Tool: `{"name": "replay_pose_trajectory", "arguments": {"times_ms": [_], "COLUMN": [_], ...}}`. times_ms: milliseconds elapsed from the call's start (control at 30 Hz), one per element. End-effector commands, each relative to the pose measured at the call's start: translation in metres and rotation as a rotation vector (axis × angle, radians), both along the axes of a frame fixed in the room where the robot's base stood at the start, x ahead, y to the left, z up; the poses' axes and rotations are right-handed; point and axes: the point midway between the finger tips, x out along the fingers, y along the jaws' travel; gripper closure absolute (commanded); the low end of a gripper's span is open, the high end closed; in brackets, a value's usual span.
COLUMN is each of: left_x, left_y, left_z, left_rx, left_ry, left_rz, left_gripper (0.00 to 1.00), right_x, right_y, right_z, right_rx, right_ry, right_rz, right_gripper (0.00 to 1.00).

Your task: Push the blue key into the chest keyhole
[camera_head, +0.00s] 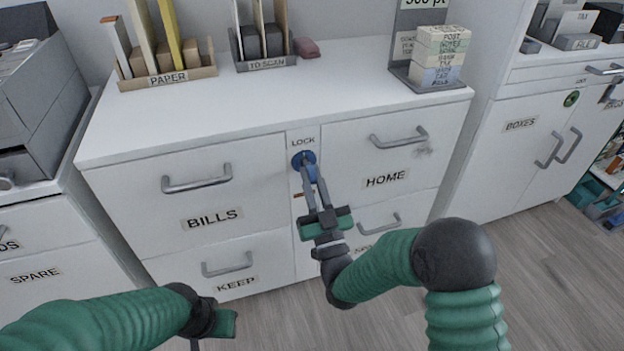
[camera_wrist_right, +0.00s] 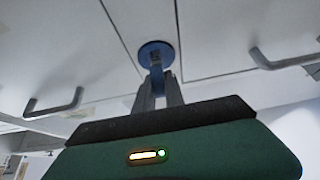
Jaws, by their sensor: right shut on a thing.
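The blue round lock plate (camera_head: 303,158) sits on the white chest front under the LOCK label, between the BILLS and HOME drawers. In the right wrist view the lock plate (camera_wrist_right: 157,52) is straight ahead of the fingers. My right gripper (camera_head: 312,183) is shut on the blue key (camera_head: 311,173), which also shows in the right wrist view (camera_wrist_right: 156,72). The key's front end is at the middle of the plate; how deep it sits is hidden. My left gripper (camera_head: 222,322) is low at the front, away from the chest, and its fingers are not clearly visible.
Drawer handles stick out at BILLS (camera_head: 197,179) and HOME (camera_head: 399,136). The PAPER rack (camera_head: 168,77), TO SCAN rack (camera_head: 266,63) and a stack of labelled blocks (camera_head: 437,57) stand on the chest top. Wooden floor (camera_head: 520,270) is clear at the right.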

Motion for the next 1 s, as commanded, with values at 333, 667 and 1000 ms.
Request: {"name": "replay_pose_trajectory", "arguments": {"times_ms": [333, 667, 1000], "left_x": [0.0, 0.0, 0.0], "left_y": [0.0, 0.0, 0.0], "left_z": [0.0, -0.003, -0.003], "left_rx": [0.0, 0.0, 0.0], "left_ry": [0.0, 0.0, 0.0], "left_rz": [0.0, 0.0, 0.0], "left_gripper": [0.64, 0.64, 0.64], "right_x": [0.0, 0.009, 0.011], "right_y": [0.0, 0.003, 0.004], "right_z": [0.0, 0.0, 0.0], "right_rx": [0.0, 0.0, 0.0], "right_ry": [0.0, 0.0, 0.0], "right_rz": [0.0, 0.0, 0.0], "right_gripper": [1.0, 1.0, 1.0]}}
